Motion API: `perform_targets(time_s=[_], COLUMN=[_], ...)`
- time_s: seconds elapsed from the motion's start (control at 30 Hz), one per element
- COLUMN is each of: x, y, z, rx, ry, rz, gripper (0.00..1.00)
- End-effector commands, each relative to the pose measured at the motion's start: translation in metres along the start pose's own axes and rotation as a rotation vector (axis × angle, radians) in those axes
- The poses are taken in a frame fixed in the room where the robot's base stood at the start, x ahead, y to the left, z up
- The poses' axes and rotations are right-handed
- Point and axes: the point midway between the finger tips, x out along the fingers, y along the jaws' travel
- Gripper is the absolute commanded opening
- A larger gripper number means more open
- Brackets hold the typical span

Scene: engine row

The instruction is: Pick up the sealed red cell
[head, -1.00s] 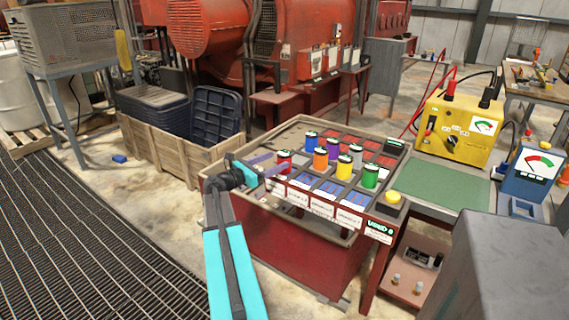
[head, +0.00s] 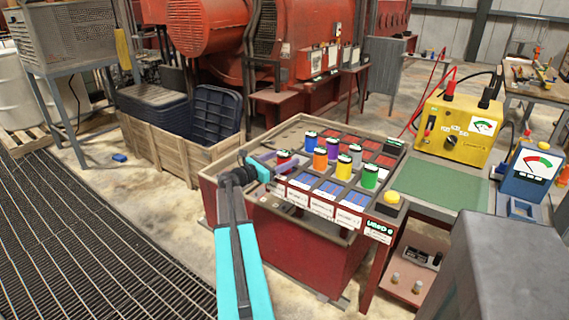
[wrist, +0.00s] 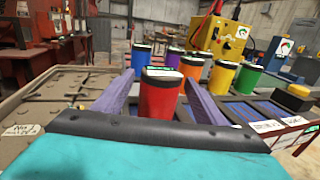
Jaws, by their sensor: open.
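The red cell (wrist: 160,98) is a red cylinder with a dark and white top. In the wrist view it stands upright between the two purple fingers of my gripper (wrist: 158,90). The fingers are open, one on each side, and I cannot tell whether either touches it. In the head view the red cell (head: 284,158) stands at the left end of the group of cells, with my gripper (head: 277,160) around it from the left. The finger partly hides it there.
Blue, orange, purple, white, yellow and green cells stand close by on the red bench (head: 280,240). A yellow button (head: 388,197) is at its front right corner. A yellow meter box (head: 455,130) and a blue meter (head: 532,170) stand to the right.

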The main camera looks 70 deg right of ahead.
Motion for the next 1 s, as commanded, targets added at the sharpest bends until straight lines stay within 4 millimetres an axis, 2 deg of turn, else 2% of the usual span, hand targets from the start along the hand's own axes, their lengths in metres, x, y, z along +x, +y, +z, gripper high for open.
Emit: perform_targets(time_s=[0.17, 0.2, 0.5, 0.57, 1.0], x=[-0.0002, -0.0002, -0.0002, -0.0001, 0.0008], y=[0.0000, 0.0000, -0.0001, 0.0000, -0.0007], z=[0.0000, 0.0000, 0.0000, 0.0015, 0.0066], rx=[0.000, 0.000, 0.000, 0.000, 0.000], ry=[0.000, 0.000, 0.000, -0.002, -0.002], rz=[0.000, 0.000, 0.000, 0.000, -0.001], gripper=[0.65, 0.61, 0.11, 0.02, 0.02])
